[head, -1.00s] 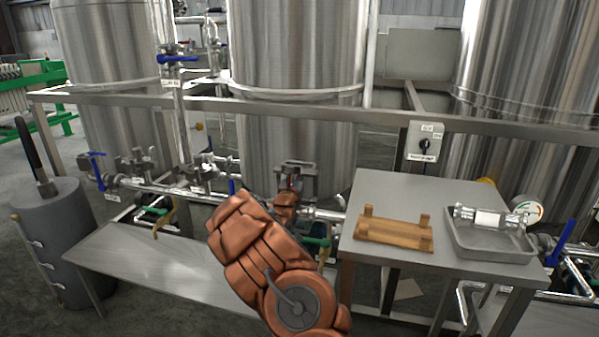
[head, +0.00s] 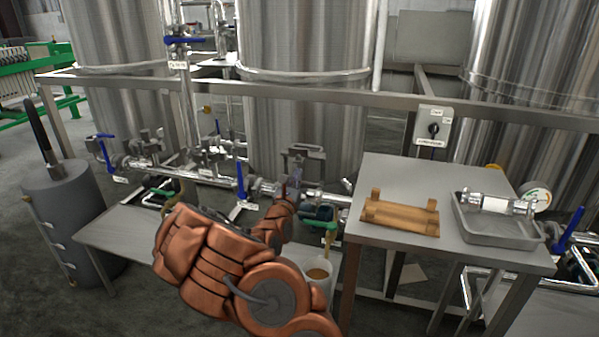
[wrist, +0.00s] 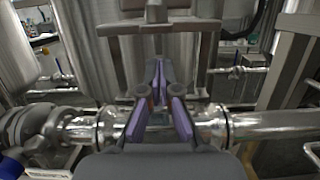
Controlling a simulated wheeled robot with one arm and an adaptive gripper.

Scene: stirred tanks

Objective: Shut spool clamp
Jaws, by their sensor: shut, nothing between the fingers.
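A grey metal clamp frame (head: 304,154) stands raised above the pipe line in front of the middle tank. In the wrist view its crossbar and legs (wrist: 160,26) show upright just beyond my fingers. My gripper (head: 294,180) is at the frame's lower front, partly hidden by my arm. In the wrist view the purple fingers (wrist: 159,72) are shut and empty, in front of the frame and over the pipe line. I cannot tell whether they touch the frame. Pipe joints (wrist: 106,126) and (wrist: 219,123) show on both sides of the fingers.
Blue valve handles (head: 240,180) and pipework are close by.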

